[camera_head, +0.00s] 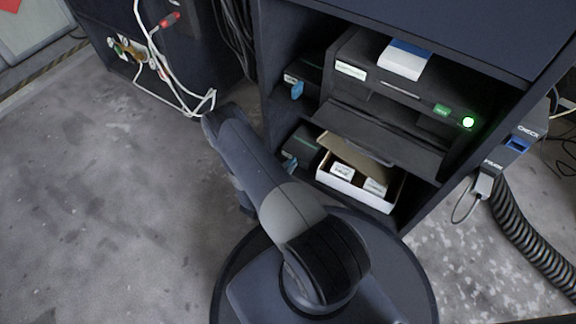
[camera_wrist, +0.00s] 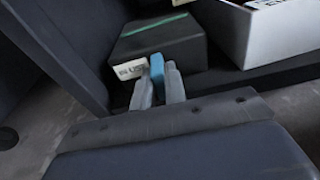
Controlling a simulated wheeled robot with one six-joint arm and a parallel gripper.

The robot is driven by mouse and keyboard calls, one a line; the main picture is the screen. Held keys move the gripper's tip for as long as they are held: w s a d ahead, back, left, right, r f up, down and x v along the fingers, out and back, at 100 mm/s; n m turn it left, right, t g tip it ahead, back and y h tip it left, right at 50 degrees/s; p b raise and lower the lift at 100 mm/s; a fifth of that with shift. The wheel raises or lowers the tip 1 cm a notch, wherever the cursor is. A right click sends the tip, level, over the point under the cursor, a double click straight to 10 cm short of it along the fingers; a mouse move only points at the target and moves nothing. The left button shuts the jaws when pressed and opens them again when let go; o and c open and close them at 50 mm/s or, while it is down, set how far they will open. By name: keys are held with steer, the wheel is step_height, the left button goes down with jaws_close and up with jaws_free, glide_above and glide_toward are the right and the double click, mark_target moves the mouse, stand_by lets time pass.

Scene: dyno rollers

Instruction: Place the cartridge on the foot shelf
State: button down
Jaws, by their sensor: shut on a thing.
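The cartridge (camera_wrist: 155,42) is a black box with a green stripe on top, a white label and a blue tab (camera_wrist: 157,68) in front. In the wrist view my gripper (camera_wrist: 160,78) is shut on the blue tab, one finger on each side. The cartridge is inside the lowest bay, the foot shelf (camera_wrist: 210,82); whether its underside rests fully on the floor is hard to tell.
An open white carton (camera_head: 352,192) with small boxes stands right of the cartridge. Above it are a dark flap and a drawer unit (camera_head: 400,85) with a green light. Another black box with a blue tab (camera_head: 296,88) sits on the shelf above. Cables hang at left; a ribbed hose (camera_head: 530,235) lies right.

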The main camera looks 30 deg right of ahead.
steer(key=shift+f, duration=0.1)
steer(key=c, duration=1.5)
jaws_free()
steer(key=shift+o, duration=0.2)
steer(key=shift+a+r, duration=0.2)
steer(key=shift+a, duration=0.1)
steer(key=p+v, duration=0.3)
steer(key=v, duration=0.8)
steer(key=shift+s+a, duration=0.2)
steer(key=shift+s, duration=0.05)
